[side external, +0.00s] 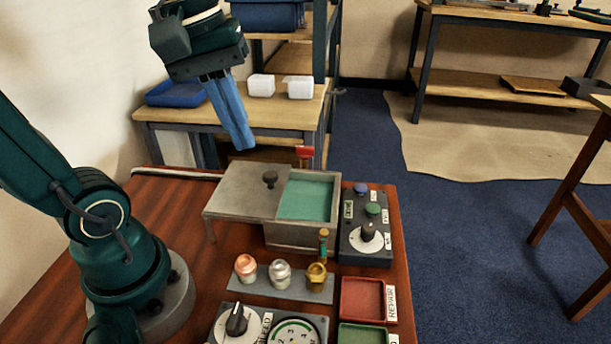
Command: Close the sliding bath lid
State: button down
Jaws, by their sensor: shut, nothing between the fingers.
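The bath (302,232) is a grey box on the bench, with green liquid (306,200) showing in its right part. Its flat grey lid (242,192) lies to the left, with a dark round knob (270,178) near its back right. The lid reaches out past the bath's left side, and the liquid is uncovered. My gripper (241,142) has blue fingers, shut and empty, pointing down. In the picture it is above and a little left of the knob, apart from the lid.
A control box (364,247) with buttons and a knob stands right of the bath. In front are a grey strip (262,290) with several fittings, a red tray (362,302), a green tray (362,335) and a dial panel (268,328). A small red-topped item (304,153) stands behind the bath.

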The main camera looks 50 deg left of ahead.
jog(key=w+a+f+n+g+h, duration=0.1)
jog(key=w+a+n, duration=0.1)
jog(key=a+n, duration=0.5)
jog(key=w+a+n+g+h, duration=0.15)
jog(key=a+n, duration=0.25)
jog(key=a, duration=0.5)
send_near(264, 184)
jog(key=shift+t, duration=0.45)
jog(key=f, duration=0.1)
jog(key=s+a+f, duration=0.1)
jog(key=a+f, duration=0.1)
jog(key=shift+s+a+f, duration=0.15)
jog(key=shift+s, duration=0.2)
jog(key=shift+w+d+f, duration=0.15)
jog(key=shift+w+d, duration=0.05)
jog(key=shift+d, duration=0.4)
jog(key=shift+w+d+f, duration=0.1)
jog(key=shift+w+d, duration=0.1)
jog(key=shift+d, duration=0.4)
jog(key=shift+w+d+f, duration=0.15)
jog(key=shift+w+d, duration=0.1)
jog(key=shift+d, duration=0.4)
jog(key=w+d, duration=0.7)
jog(key=shift+w+d, duration=0.3)
jog(key=shift+d, duration=0.1)
